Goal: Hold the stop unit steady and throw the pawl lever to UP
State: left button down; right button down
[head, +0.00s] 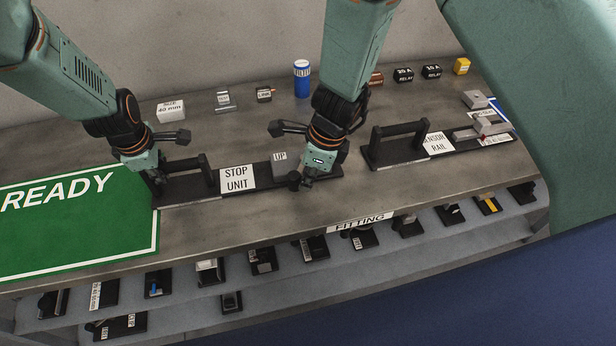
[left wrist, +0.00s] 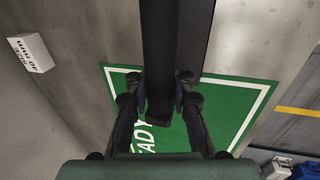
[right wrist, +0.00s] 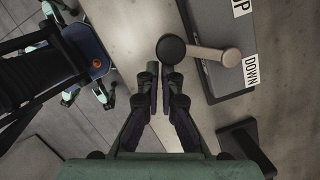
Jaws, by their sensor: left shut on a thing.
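The stop unit (head: 237,178) is a long dark base with a black bar handle at its left end and a white label. My left gripper (head: 157,178) is shut on that handle; the bar (left wrist: 172,60) runs between its fingers in the left wrist view. The pawl lever (right wrist: 212,55) is a beige arm with a round black knob, sticking out sideways from the unit between the UP and DOWN labels, closer to DOWN. My right gripper (right wrist: 158,88) has its fingers together, with the knob just beyond and right of the tips. In the head view the arm partly hides the lever.
The sensor rail (head: 385,153) with its own black handle lies to the right of the stop unit. A green READY mat (head: 75,245) lies at left. Small labelled blocks and a blue cylinder (head: 302,80) stand at the back. A shelf of fittings (head: 180,300) runs below the front edge.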

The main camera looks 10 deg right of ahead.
pick_arm(q)
jog(key=shift+d, duration=0.1)
pick_arm(e)
jog(key=shift+w+a+r, duration=0.1)
jog(key=s+d, duration=0.3)
jog(key=shift+r, duration=0.1)
pick_arm(q)
jog(key=shift+r, duration=0.1)
pick_arm(e)
jog(key=s+v, duration=0.1)
jog(key=v, duration=0.8)
jog(key=shift+a+r, duration=0.2)
jog(key=shift+r, duration=0.1)
pick_arm(q)
jog(key=c, duration=1.1)
grip_release()
